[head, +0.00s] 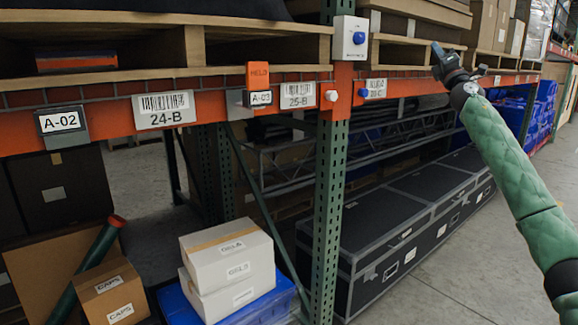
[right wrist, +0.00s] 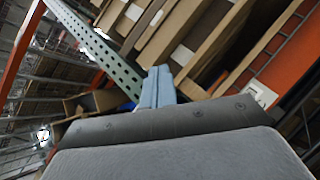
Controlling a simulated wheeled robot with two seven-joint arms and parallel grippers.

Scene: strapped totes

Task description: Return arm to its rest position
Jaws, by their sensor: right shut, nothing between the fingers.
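My right arm, in a green quilted sleeve, comes in from the right edge of the head view and reaches up and away. My right gripper (head: 438,52) is at its far end, small and dark, in front of the orange shelf beam at the upper right. In the right wrist view the two light blue fingers (right wrist: 158,87) lie side by side with nothing between them, so the gripper is shut and empty. Whether the fingertips touch the beam or stand apart from it cannot be told. My left gripper is not in view.
An orange beam (head: 214,98) with labels crosses the head view, joined to a green upright (head: 329,215). Wooden pallets (head: 262,28) rest above it. Below are white boxes (head: 228,253) on a blue tote (head: 268,304) and black cases (head: 375,225). Grey floor (head: 445,275) is clear at the right.

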